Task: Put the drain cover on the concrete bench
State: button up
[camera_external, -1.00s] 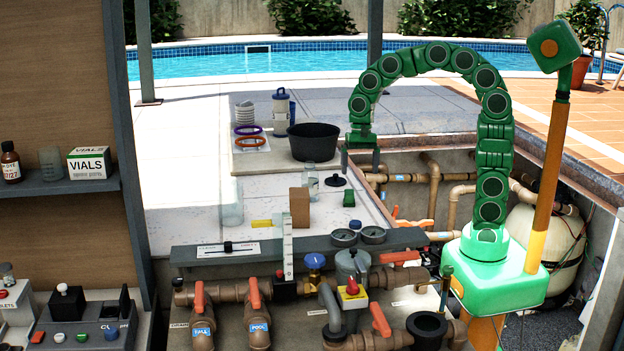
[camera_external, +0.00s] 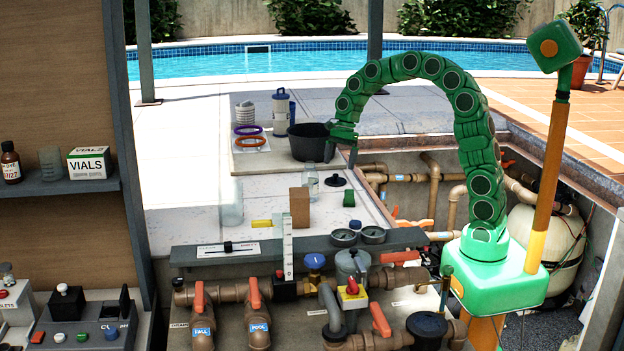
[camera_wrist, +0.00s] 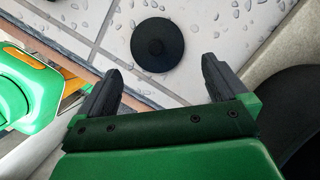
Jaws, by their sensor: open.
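A black round disc with a small raised centre, which looks like the drain cover (camera_external: 335,181), lies flat on the pale tiled surface. In the wrist view the disc (camera_wrist: 157,45) shows whole, beyond my fingertips and between their lines. My gripper (camera_external: 340,156) is open and empty, above and behind the disc, close to the right side of a black tub. The open fingers (camera_wrist: 162,74) also show in the wrist view, apart from the disc. The beige slab under the tub (camera_external: 247,163) may be the concrete bench; I cannot tell for sure.
The black tub (camera_external: 309,143) stands close to my gripper. Purple and orange rings (camera_external: 249,143), white cups and a bottle stand on the slab. The pit opens at right.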

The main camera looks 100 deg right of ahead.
jog(key=shift+a+x, duration=0.15)
jog(key=shift+x, duration=1.2)
jog(key=shift+a+x, duration=0.2)
jog(key=shift+x, duration=1.2)
jog(key=shift+w+r, duration=0.15)
jog(key=shift+w, duration=0.05)
jog(key=c, duration=1.1)
jog(key=shift+o, duration=0.2)
jog(key=shift+r, duration=0.15)
jog(key=shift+r, duration=0.3)
jog(key=s+a+r, duration=0.8)
jog(key=s+r, duration=0.3)
jog(key=r, duration=0.1)
jog(key=shift+a, duration=0.3)
